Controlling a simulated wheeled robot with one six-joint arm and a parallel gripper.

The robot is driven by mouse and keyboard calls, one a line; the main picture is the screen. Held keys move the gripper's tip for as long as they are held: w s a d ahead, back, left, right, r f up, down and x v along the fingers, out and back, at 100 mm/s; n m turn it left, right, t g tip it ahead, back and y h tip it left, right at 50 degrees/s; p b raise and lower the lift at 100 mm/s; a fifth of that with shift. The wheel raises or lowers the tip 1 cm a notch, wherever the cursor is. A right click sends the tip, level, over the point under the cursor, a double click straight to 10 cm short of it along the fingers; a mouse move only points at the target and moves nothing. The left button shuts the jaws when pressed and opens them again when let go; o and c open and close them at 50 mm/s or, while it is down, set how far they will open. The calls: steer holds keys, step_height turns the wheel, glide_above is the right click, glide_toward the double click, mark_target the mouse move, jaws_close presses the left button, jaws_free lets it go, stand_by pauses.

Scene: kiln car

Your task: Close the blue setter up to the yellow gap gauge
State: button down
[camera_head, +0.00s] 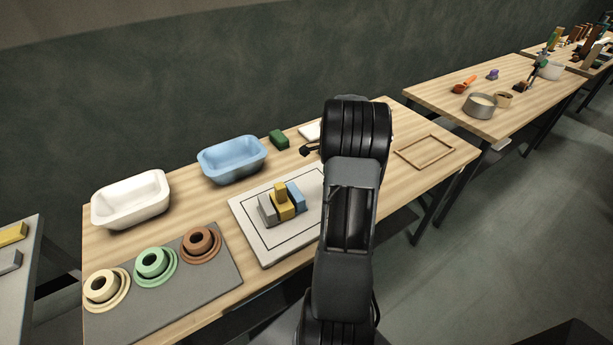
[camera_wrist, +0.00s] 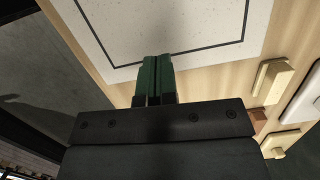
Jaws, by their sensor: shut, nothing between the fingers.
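The blue setter (camera_head: 296,194) is a small block on a white board (camera_head: 243,222) in the head view. The yellow gap gauge (camera_head: 282,204) stands to its left, with a raised upper part. A grey block (camera_head: 267,210) stands on the gauge's other side. The three are close together; I cannot tell whether blue and yellow touch. My gripper (camera_wrist: 157,60) shows in the wrist view with its green fingers shut and empty, over the edge of the white board. My arm hides my fingers in the head view.
A blue tub (camera_head: 232,172), a white tub (camera_head: 105,214) and a green block (camera_head: 279,139) stand behind and left of the board. A grey mat (camera_head: 208,288) with ringed cups lies at front left. A thin wooden frame (camera_head: 425,138) lies right of my arm.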

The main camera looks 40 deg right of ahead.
mark_target(298, 191)
steer(key=w+a, duration=0.1)
steer(key=a, duration=0.2)
steer(key=a+p, duration=0.1)
steer(key=a, duration=0.3)
steer(key=w+a+p, duration=0.1)
steer(key=a, duration=0.3)
steer(key=shift+w+a, duration=0.1)
steer(key=shift+w, duration=0.25)
steer(key=shift+f, duration=0.85)
steer(key=shift+s, duration=0.1)
steer(key=shift+s+f, duration=0.1)
steer(key=shift+f, duration=0.05)
